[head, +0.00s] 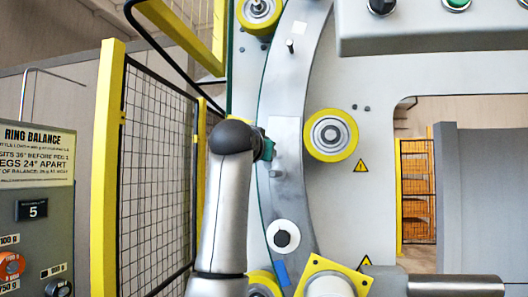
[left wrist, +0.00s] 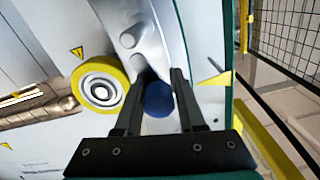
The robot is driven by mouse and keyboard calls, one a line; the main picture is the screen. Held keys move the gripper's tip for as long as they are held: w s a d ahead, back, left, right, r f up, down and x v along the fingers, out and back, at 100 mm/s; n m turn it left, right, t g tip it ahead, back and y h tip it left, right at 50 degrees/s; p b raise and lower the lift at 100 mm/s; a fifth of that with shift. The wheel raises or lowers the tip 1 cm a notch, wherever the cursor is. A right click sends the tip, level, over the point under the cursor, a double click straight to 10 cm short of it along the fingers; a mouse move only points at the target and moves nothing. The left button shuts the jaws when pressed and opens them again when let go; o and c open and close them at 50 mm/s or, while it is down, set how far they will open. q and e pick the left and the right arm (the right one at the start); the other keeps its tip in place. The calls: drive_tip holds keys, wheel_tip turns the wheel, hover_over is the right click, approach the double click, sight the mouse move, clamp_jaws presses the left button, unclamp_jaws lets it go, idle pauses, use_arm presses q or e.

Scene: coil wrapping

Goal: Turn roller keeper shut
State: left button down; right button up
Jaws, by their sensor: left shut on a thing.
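A curved grey ring (head: 283,80) runs down the white machine face, with a pale plate on its middle part. My left gripper (head: 268,150) is at that plate, left of a yellow-rimmed roller (head: 331,135); my arm hides part of the ring's left edge. In the left wrist view, my left gripper (left wrist: 162,75) has its two dark fingers on either side of a round blue knob (left wrist: 158,98), and is shut on it. The knob looks like the keeper's handle, but its latch is hidden. The roller also shows in the left wrist view (left wrist: 100,88). My right gripper is not in view.
Short metal pegs (head: 290,46) stick out of the ring. A yellow-framed mesh fence (head: 108,150) stands close on the left, beside a control box (head: 35,210). More yellow rollers (head: 259,12) sit above and below. A grey control panel (head: 430,28) overhangs at upper right.

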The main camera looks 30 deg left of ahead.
use_arm(q)
drive_tip(key=shift+d+m, duration=0.1)
drive_tip(key=shift+m, duration=0.3)
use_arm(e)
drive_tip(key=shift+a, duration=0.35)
use_arm(q)
drive_tip(key=c, duration=0.6)
unclamp_jaws()
drive_tip(key=shift+f, duration=0.1)
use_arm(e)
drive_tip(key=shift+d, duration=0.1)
use_arm(q)
drive_tip(key=shift+s+b, duration=0.4)
drive_tip(key=shift+s, duration=0.2)
drive_tip(key=shift+b+v, duration=2.55)
drive_tip(key=shift+v, duration=4.5)
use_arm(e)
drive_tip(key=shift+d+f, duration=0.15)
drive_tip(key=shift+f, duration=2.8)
use_arm(q)
drive_tip(key=shift+d, duration=0.15)
